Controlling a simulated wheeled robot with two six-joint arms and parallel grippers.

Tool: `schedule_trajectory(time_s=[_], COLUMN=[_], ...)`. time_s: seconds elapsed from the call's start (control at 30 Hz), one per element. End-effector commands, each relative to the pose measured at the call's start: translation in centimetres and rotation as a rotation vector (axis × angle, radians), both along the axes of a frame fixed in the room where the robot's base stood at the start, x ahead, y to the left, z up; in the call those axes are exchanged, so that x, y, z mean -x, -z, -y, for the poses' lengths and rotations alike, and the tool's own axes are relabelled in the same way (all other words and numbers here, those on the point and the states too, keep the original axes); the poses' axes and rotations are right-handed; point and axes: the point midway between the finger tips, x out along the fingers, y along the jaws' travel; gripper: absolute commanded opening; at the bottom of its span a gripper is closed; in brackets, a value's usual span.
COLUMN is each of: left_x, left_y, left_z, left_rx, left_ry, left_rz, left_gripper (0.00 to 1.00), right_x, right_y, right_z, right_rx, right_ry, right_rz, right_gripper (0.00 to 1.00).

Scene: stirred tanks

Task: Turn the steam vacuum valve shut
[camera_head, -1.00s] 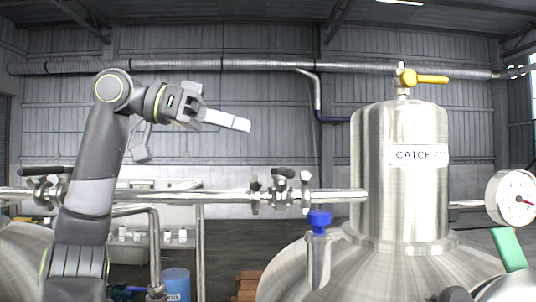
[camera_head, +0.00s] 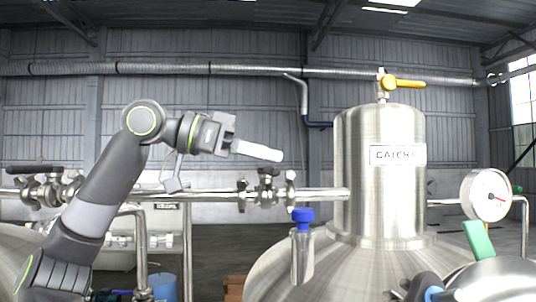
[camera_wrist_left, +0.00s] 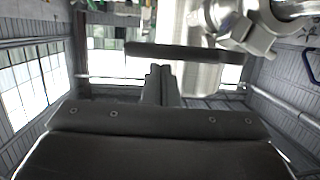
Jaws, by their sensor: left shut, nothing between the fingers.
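My left gripper (camera_head: 280,156) is shut and empty, its pale fingers pointing right and slightly down. It shows just above and right of a black-handled pipe valve (camera_head: 267,171) in the head view; I cannot tell the depth gap. Other valves are a yellow lever (camera_head: 403,84) on top of the CATCH tank (camera_head: 380,200), a blue-handled one (camera_head: 302,215) and a black-handled one (camera_head: 35,170) at far left. No label shows which is the steam vacuum valve. The left wrist view shows the shut fingers (camera_wrist_left: 160,86) below a dark horizontal bar (camera_wrist_left: 188,52).
A horizontal steel pipe (camera_head: 220,195) runs to the CATCH tank. A pressure gauge (camera_head: 487,195) and a green handle (camera_head: 479,241) stand at the right. A blue drum (camera_head: 163,287) is low at the left.

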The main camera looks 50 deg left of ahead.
Motion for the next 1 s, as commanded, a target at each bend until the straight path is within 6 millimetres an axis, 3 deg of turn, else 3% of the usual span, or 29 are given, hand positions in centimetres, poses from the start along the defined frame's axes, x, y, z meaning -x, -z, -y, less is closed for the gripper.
schedule_trajectory(time_s=[0.47, 0.73, 1.0], left_x=[0.2, 0.8, 0.9], left_y=[0.2, 1.1, 1.1], left_z=[-0.1, -0.8, -0.8], left_rx=[0.001, 0.002, -0.005], left_ry=[0.003, 0.082, 0.091], left_rz=[0.000, 0.001, -0.006], left_gripper=[0.00, 0.00, 0.00], right_x=[0.4, 0.4, 0.4], right_y=[0.3, 1.9, 1.7], right_z=[0.8, 1.0, 1.0], right_rx=[0.010, 0.012, 0.012], right_ry=[-0.003, -0.003, -0.003], right_rz=[-0.005, -0.005, -0.005], right_gripper=[0.23, 0.23, 0.23])
